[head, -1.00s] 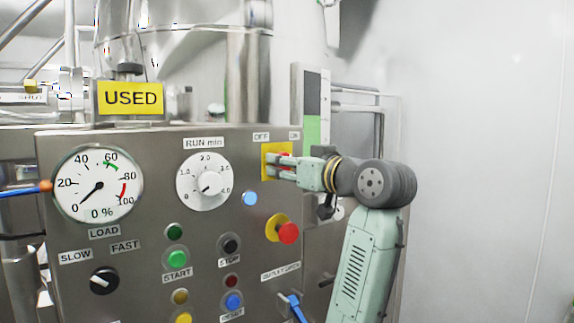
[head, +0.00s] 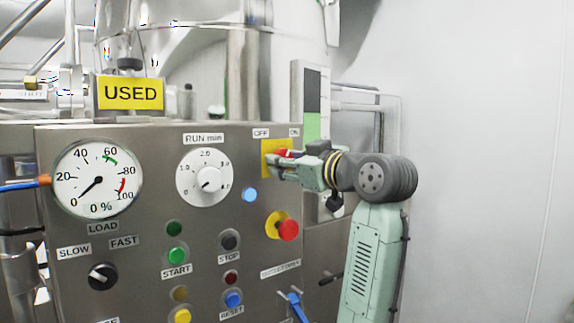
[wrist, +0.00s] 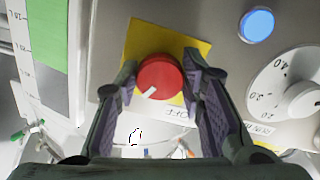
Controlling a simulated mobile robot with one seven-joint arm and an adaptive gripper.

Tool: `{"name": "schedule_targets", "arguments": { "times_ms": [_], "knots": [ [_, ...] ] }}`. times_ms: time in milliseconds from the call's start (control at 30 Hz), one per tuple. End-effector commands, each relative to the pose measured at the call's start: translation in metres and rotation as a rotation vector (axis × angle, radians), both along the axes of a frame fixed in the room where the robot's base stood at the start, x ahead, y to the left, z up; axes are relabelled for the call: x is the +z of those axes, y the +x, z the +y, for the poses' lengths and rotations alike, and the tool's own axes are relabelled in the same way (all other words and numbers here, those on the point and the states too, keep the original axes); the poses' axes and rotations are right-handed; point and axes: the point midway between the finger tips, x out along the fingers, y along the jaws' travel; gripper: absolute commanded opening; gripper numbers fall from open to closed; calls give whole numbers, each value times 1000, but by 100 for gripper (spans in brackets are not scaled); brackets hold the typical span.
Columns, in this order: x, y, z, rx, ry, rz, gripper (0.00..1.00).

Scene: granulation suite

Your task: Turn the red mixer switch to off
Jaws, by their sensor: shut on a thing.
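The red mixer switch (head: 283,153) is a round knob on a yellow plate (head: 267,147), at the upper right of the steel panel. In the wrist view the red knob (wrist: 162,76) lies between my two fingers, its white mark pointing down-left, away from the upside-down OFF label (wrist: 181,113). My gripper (head: 278,163) reaches in from the right and is shut on the knob. The OFF label (head: 261,133) and ON label (head: 294,132) sit above the plate in the head view. My fingers hide part of the switch there.
A red emergency button (head: 288,230) on a yellow base sits below the switch. A blue button (head: 249,195) and the RUN min dial (head: 204,177) are to its left. A blue-handled lever (head: 294,299) sticks out lower down. The white wall side at right is clear.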

Motion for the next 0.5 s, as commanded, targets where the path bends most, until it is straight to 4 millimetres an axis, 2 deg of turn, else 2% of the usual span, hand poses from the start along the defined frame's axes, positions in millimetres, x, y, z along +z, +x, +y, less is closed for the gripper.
{"name": "schedule_targets", "arguments": {
  "times_ms": [500],
  "knots": [
    [0,0,-2,-2,-400,-292,8]
  ]
}}
